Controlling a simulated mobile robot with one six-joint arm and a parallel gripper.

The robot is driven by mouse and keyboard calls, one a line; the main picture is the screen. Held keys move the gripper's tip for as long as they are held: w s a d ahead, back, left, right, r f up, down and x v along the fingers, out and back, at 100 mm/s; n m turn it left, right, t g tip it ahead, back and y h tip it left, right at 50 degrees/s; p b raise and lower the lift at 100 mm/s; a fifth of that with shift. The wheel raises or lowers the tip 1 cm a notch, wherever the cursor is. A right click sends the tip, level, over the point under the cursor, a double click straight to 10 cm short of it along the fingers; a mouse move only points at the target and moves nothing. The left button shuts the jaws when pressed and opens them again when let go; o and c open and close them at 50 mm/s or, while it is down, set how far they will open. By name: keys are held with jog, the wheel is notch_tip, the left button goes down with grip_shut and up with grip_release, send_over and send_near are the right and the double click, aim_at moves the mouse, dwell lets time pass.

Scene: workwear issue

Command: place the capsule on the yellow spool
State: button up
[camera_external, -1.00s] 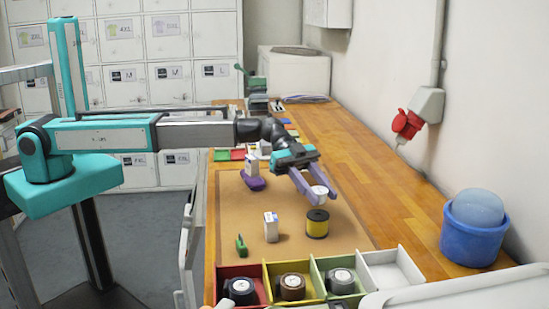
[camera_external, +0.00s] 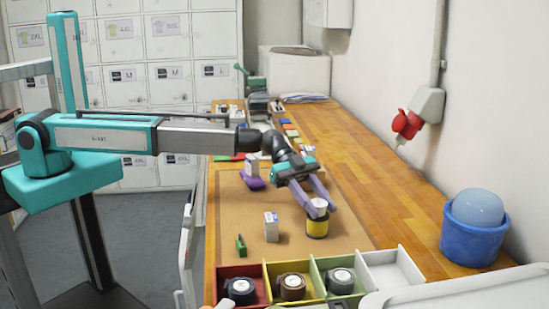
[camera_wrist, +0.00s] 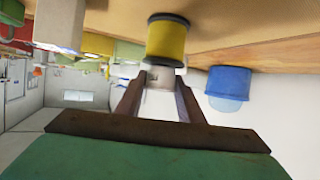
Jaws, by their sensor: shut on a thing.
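The yellow spool (camera_external: 317,228) with dark rims stands upright on the tan mat, and it also shows in the wrist view (camera_wrist: 167,42). The capsule (camera_external: 320,205), small and whitish, is between the fingers of my gripper (camera_external: 320,211). My gripper (camera_wrist: 160,78) is shut on the capsule, which also shows in the wrist view (camera_wrist: 160,76). The capsule is right at the top of the spool; it looks touching or nearly so. The fingers partly hide the capsule.
A small white box (camera_external: 271,227) and a green item (camera_external: 240,244) stand left of the spool. A white box on a purple base (camera_external: 252,172) is farther back. Coloured bins (camera_external: 330,262) with tape rolls line the front. A blue bucket (camera_external: 470,240) stands at right.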

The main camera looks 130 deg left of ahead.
jog(key=shift+f, duration=0.15)
jog(key=o, duration=1)
jog(key=shift+r, duration=0.3)
jog(key=b+v, duration=0.3)
jog(key=v, duration=0.9)
jog(key=shift+a+f+b, duration=0.1)
jog(key=shift+f+b, duration=0.05)
jog(key=shift+b, duration=0.15)
